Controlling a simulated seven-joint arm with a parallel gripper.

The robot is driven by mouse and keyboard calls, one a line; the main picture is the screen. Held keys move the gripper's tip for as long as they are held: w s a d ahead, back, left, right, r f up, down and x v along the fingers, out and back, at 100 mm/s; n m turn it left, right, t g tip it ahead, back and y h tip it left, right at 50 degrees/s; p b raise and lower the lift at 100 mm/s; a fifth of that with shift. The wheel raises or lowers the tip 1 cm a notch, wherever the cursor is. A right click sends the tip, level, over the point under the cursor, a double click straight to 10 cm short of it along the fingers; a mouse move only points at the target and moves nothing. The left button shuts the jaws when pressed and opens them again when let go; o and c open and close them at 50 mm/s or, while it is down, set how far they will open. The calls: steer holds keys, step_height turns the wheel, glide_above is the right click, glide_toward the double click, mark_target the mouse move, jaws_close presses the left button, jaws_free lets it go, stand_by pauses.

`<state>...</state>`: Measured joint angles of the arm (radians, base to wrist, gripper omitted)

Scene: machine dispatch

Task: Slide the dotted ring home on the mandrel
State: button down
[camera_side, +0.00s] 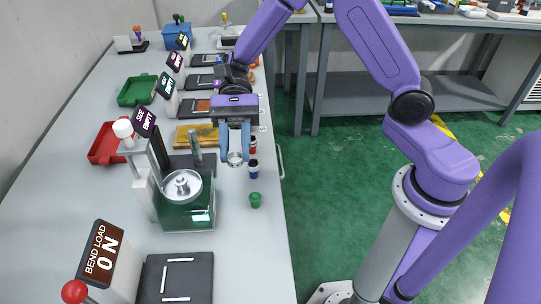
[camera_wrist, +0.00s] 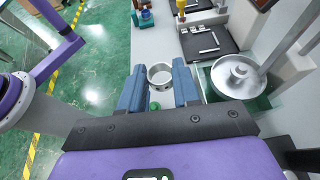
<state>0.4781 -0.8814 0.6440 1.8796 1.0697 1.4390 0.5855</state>
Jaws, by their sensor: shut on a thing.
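My gripper (camera_side: 235,157) is shut on a silver-grey ring (camera_side: 235,159), held in the air near the table's right edge. In the wrist view the ring (camera_wrist: 160,75) sits between the fingertips (camera_wrist: 158,85), its opening visible. Its dots are too small to make out. Left of and nearer than the gripper in the side view is a machine with a round silver dish and central hub (camera_side: 181,184); in the wrist view the dish (camera_wrist: 238,76) is right of the ring, apart from it. A grey post (camera_side: 195,148) rises behind the dish. I cannot tell which part is the mandrel.
A white column with a knob (camera_side: 123,129) stands left of the dish. A yellow block (camera_side: 197,135) lies behind the machine. Red (camera_side: 106,144) and green (camera_side: 137,90) trays are farther left.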

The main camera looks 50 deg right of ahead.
steer(key=w+d+r+m+t+y, duration=0.1)
steer(key=w+r+m+t+y, duration=0.1)
steer(key=w+m+t, duration=0.4)
steer(key=w+d+r+m+t+y, duration=0.1)
steer(key=w+r+m+t, duration=0.2)
steer(key=w, duration=0.5)
steer(key=shift+t, duration=0.5)
steer(key=shift+w+a+f, duration=0.1)
steer(key=shift+f, duration=1.3)
steer(key=shift+a+f, duration=0.1)
steer(key=shift+f, duration=1.25)
steer(key=shift+d+f, duration=0.1)
steer(key=shift+f, duration=1.9)
steer(key=shift+c, duration=1.2)
jaws_free()
steer(key=shift+r, duration=3)
